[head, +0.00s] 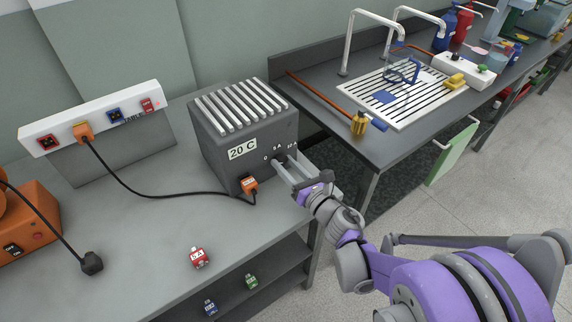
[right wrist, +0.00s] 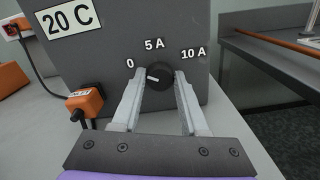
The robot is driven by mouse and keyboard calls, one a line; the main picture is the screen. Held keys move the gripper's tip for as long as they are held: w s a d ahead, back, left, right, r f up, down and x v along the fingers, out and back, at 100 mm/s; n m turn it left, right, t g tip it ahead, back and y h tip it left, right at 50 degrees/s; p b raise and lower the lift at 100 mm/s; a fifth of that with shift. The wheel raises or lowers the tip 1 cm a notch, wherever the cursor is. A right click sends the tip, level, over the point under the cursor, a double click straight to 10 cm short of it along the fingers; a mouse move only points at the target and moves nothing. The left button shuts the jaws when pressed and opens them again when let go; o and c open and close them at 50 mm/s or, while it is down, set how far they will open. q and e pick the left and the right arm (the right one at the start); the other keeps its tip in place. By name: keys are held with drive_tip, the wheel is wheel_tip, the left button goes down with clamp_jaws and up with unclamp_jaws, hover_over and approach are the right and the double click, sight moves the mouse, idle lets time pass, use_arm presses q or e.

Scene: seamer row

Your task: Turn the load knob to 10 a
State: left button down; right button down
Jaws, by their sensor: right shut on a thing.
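The load knob (right wrist: 158,75) is a round black dial on the front of a dark grey box (head: 225,138) labelled 20 C. In the right wrist view its short white mark points left, on the side of the 0. The labels 0, 5 A (right wrist: 154,43) and 10 A (right wrist: 193,53) curve above it from left to right. My right gripper (right wrist: 160,76) is shut on the knob, one pale finger on each side; in the head view the gripper (head: 282,168) reaches the box from the lower right and mostly hides the knob. My left gripper is not in view.
An orange plug (head: 248,184) with a black cable sits in the box just left of the knob. The cable runs to a white socket strip (head: 62,125). A red 5 A block (head: 198,258) lies on the bench front. A sink bench stands to the right.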

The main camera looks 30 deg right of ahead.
drive_tip(key=shift+m, duration=0.3)
drive_tip(key=m, duration=1.1)
drive_tip(key=shift+f+m, duration=0.1)
drive_tip(key=shift+m, duration=0.3)
drive_tip(key=m, duration=0.6)
drive_tip(key=shift+b, duration=0.35)
drive_tip(key=m, duration=0.5)
drive_tip(key=shift+f, duration=0.1)
drive_tip(key=shift+m, duration=0.4)
drive_tip(key=shift+c, duration=2.2)
unclamp_jaws()
